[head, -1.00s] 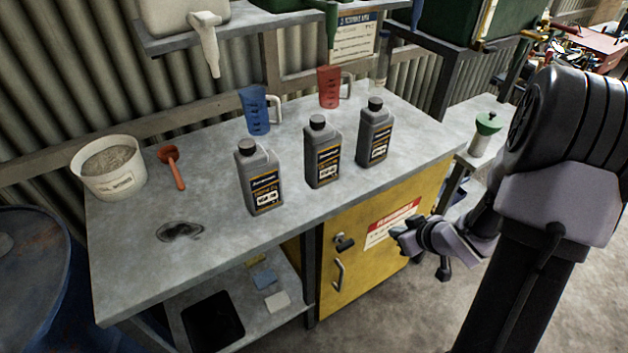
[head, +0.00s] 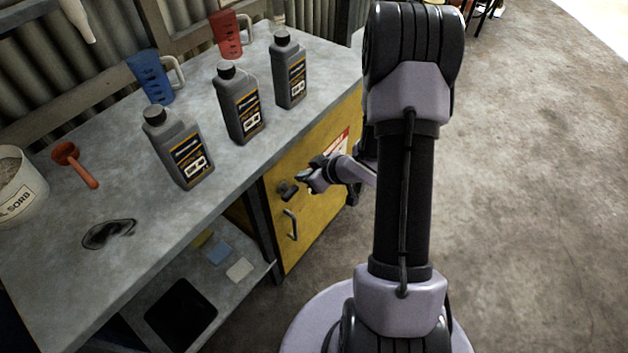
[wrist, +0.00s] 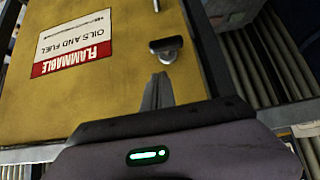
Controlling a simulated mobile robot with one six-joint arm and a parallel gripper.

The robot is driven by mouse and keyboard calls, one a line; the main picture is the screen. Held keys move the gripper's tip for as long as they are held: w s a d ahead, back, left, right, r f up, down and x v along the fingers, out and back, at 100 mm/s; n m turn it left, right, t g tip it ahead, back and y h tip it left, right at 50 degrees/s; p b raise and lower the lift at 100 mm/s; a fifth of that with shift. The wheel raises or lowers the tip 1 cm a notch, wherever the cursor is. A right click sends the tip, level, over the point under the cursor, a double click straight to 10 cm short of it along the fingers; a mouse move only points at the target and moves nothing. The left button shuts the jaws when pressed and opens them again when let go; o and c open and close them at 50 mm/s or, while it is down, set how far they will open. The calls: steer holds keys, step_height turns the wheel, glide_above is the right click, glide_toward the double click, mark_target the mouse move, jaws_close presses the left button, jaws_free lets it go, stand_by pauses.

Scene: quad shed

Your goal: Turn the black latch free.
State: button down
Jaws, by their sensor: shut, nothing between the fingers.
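The black latch (head: 287,191) sits on the front of the yellow cabinet door (head: 315,226), near its left edge and above a metal handle.
The door handle (head: 291,225) is just below the latch. A flammable sign (wrist: 74,44) is on the door. The bench top (head: 110,180) above carries several items, including grey oil bottles (head: 180,150). Open concrete floor (head: 530,170) lies to the right.

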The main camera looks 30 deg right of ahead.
mark_target(293, 186)
steer(key=f+b, duration=0.2)
steer(key=f, duration=0.1)
steer(key=w+f, duration=0.1)
steer(key=f, duration=0.1)
steer(key=shift+w+a+f+b, duration=0.15)
steer(key=shift+a+b, duration=0.1)
steer(key=shift+b, duration=0.15)
steer(key=shift+d+r+y+p, duration=0.1)
steer(key=shift+r+y+p, duration=0.15)
steer(key=shift+p, duration=0.7)
